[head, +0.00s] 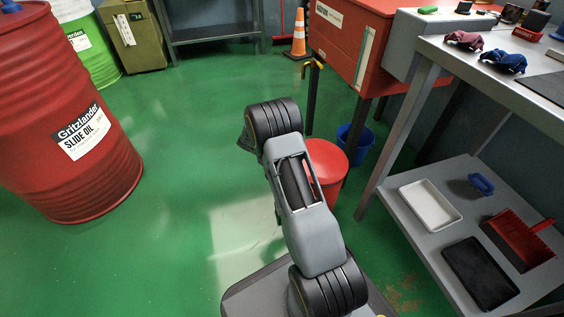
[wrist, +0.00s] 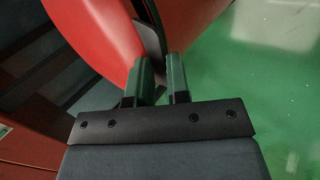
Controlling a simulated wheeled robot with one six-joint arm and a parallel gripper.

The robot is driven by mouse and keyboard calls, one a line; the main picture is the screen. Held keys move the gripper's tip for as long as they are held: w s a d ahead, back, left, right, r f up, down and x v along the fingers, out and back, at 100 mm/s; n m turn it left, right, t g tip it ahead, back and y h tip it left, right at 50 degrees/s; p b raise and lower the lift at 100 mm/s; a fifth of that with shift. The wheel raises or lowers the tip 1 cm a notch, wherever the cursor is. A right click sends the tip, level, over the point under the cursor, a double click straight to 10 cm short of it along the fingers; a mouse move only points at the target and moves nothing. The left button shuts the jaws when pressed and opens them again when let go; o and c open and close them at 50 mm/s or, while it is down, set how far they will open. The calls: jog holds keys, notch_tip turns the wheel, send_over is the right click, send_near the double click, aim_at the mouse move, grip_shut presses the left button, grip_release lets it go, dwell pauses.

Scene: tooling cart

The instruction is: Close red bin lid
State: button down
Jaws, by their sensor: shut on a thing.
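The red bin (head: 331,160) stands on the green floor beside the workbench. Its round red top shows in the head view, partly hidden behind my arm. In the wrist view a large curved red surface of the bin (wrist: 95,28) fills the upper left. A dark grey tab (wrist: 149,32) stands at its edge and runs down between the fingers of my gripper (wrist: 163,78). My gripper is shut on this tab. The fingers do not show in the head view, and I cannot tell how far the lid is open.
A blue bucket (head: 356,138) stands right behind the red bin. The metal workbench (head: 440,50) with a lower shelf is at the right. A red drum (head: 70,120) stands at the left. The green floor (head: 185,150) between is clear.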

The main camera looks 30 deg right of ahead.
jog(key=shift+s, duration=0.1)
jog(key=c, duration=1.3)
grip_release()
jog(key=p+v, duration=0.5)
jog(key=v, duration=0.8)
jog(key=shift+a+r, duration=0.25)
jog(key=shift+a, duration=0.05)
jog(key=shift+r, duration=0.15)
jog(key=s+a+r+n+t+y+p, duration=0.1)
jog(key=s+a+r+t+y+p, duration=0.1)
jog(key=s+r+p, duration=0.6)
jog(key=s+a+r+n+t+y+p, duration=0.1)
jog(key=s+a+r+p, duration=0.3)
jog(key=r+p, duration=1.2)
jog(key=s+a+r+n+t+y+p, duration=0.1)
jog(key=s+a+r+y+p, duration=0.3)
jog(key=s+r+p, duration=0.7)
notch_tip(320, 180, up, 18)
jog(key=shift+s+f+t+p, duration=0.1)
jog(key=shift+s+t+p, duration=0.35)
jog(key=shift+t, duration=0.45)
